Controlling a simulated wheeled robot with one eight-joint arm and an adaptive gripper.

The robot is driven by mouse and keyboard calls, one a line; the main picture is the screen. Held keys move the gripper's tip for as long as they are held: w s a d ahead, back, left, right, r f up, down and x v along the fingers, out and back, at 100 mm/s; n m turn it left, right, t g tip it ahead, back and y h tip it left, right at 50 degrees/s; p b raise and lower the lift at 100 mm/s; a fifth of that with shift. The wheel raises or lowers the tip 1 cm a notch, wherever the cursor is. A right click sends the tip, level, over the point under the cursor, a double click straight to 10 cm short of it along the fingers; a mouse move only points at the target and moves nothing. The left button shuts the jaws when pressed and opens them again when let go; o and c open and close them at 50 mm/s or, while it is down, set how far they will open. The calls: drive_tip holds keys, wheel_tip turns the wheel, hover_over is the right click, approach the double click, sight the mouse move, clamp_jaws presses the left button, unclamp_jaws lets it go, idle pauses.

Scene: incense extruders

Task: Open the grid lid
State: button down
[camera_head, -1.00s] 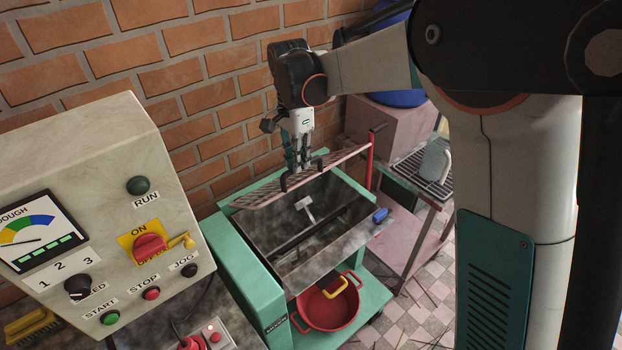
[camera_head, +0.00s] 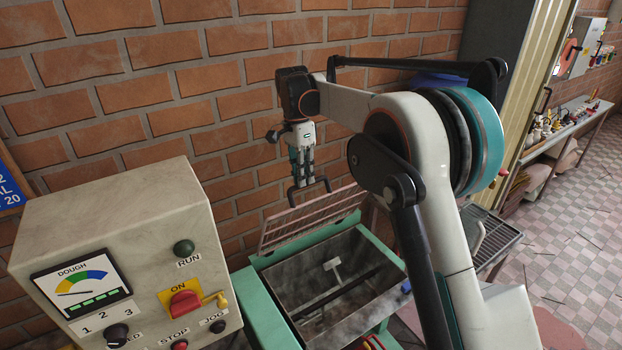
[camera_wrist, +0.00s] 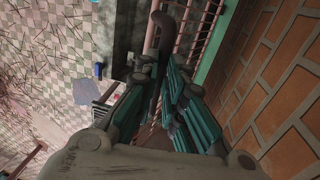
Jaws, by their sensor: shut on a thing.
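The grid lid (camera_head: 313,221) is a pinkish barred panel standing steeply raised along the wall-side edge of the green machine's trough (camera_head: 335,280). Its dark handle (camera_head: 325,181) sticks out at the upper edge. My gripper (camera_head: 303,183) points down above the lid and is shut on this handle. In the wrist view my gripper (camera_wrist: 168,78) has the dark handle (camera_wrist: 160,30) between its fingers, with the lid's bars (camera_wrist: 195,30) beside it. The trough is uncovered and shows a dark shaft with a pale paddle. The fingers hide part of the handle.
A control box (camera_head: 120,265) with a gauge and buttons stands at the left front. The brick wall (camera_head: 190,75) is close behind the lid. A rack table (camera_head: 490,240) stands to the right. Open tiled floor (camera_head: 575,240) lies farther right.

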drive_tip(key=shift+w+a+f, duration=0.5)
drive_tip(key=shift+a, duration=0.15)
drive_tip(key=c, duration=1.8)
unclamp_jaws()
drive_tip(key=shift+w, duration=0.1)
drive_tip(key=shift+o, duration=1)
drive_tip(key=shift+w+a+f, duration=0.6)
drive_tip(key=shift+w+a, duration=0.05)
drive_tip(key=shift+w, duration=0.05)
wheel_tip(320, 180, up, 12)
drive_tip(key=w, duration=0.1)
drive_tip(key=shift+w+a+r, duration=0.2)
drive_tip(key=shift+a+r, duration=0.05)
drive_tip(key=shift+a, duration=0.05)
